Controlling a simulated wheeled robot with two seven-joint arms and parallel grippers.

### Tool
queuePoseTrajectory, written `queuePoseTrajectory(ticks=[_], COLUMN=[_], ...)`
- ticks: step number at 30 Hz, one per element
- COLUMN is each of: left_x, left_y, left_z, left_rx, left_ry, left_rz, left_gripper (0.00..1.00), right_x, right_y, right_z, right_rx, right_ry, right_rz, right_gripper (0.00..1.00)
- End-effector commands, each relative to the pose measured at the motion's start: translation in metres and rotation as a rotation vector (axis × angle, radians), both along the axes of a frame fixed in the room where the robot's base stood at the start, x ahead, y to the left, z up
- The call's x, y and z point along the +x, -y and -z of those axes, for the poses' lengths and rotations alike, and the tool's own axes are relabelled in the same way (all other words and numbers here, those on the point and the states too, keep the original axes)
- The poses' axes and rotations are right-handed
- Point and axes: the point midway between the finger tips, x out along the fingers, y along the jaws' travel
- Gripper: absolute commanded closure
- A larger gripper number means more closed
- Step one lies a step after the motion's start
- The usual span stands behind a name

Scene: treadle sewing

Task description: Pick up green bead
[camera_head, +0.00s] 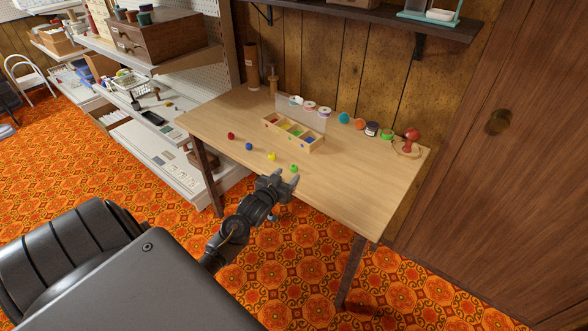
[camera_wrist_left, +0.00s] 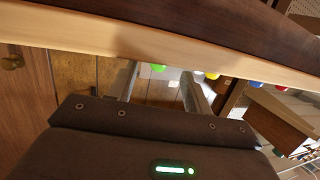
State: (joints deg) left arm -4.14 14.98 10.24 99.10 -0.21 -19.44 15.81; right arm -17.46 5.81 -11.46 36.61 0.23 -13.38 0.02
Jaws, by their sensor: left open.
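The green bead (camera_head: 294,168) lies near the front edge of the wooden table (camera_head: 360,190). My left gripper (camera_head: 286,180) is open and empty at the table's front edge, just short of the bead in the head view. In the left wrist view the green bead (camera_wrist_left: 158,68) shows between the two open fingers (camera_wrist_left: 160,85), apart from them. The yellow bead (camera_head: 271,156), blue bead (camera_head: 249,146) and red bead (camera_head: 231,136) lie in a row to its left. My right gripper is not in view.
A wooden box with coloured compartments (camera_head: 304,145) stands behind the beads. Spools (camera_head: 372,129) and a red pincushion on a stand (camera_head: 412,135) line the back right. The table's right front is clear. A shelf (camera_head: 400,18) overhangs the back.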

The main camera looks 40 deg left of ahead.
Motion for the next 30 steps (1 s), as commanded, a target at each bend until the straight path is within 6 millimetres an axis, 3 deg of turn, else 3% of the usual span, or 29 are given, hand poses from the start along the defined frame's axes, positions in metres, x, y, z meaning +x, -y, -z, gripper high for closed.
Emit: queuePoseTrajectory(ticks=[6, 17, 27, 30], left_x=[0.032, 0.040, 0.040, 0.040], left_y=[-0.006, -0.008, -0.008, -0.008], left_z=[0.001, 0.004, 0.004, 0.004], left_rx=[-0.001, 0.000, 0.000, 0.000], left_ry=[0.000, 0.000, 0.000, 0.000], left_rz=[0.000, 0.000, 0.000, 0.000], left_gripper=[0.50, 0.51, 0.96, 0.98], right_x=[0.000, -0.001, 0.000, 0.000], right_y=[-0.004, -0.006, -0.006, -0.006], right_z=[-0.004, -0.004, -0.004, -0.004], right_rx=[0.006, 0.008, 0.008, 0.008], right_ry=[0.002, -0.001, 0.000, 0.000], right_rz=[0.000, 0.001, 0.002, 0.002], right_gripper=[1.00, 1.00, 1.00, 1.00])
